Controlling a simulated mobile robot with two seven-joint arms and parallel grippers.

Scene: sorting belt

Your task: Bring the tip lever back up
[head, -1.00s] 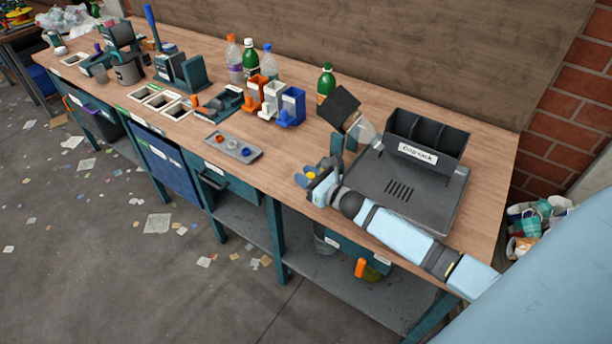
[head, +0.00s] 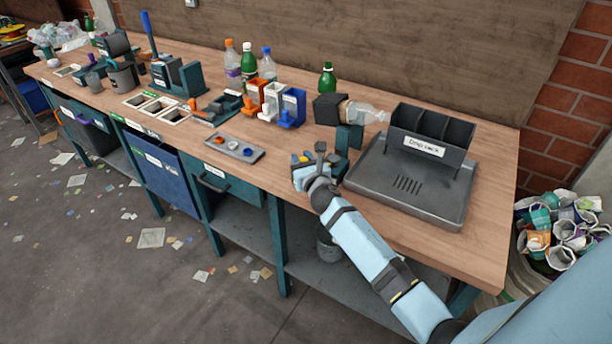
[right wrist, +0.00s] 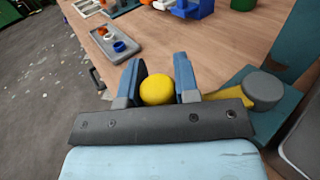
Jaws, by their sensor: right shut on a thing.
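The tip lever's yellow knob (right wrist: 157,90) sits between the two blue fingers of my right gripper (right wrist: 158,88), which is shut on it. In the head view my right gripper (head: 305,165) is at the left of the teal stand (head: 349,138), and the knob is mostly hidden there. In the right wrist view part of the yellow lever arm (right wrist: 262,90) shows by a round grey pivot cap (right wrist: 266,84). Above the stand, a dark holder (head: 328,109) carries a clear bottle (head: 366,113) lying nearly level, its neck to the right. My left gripper is out of view.
A grey drip tray (head: 385,192) with a labelled rack (head: 432,150) stands right of the stand. A small grey tray of caps (head: 234,148) lies to the left. Coloured holders (head: 271,102) and several bottles stand behind it. Bare wood lies along the front edge.

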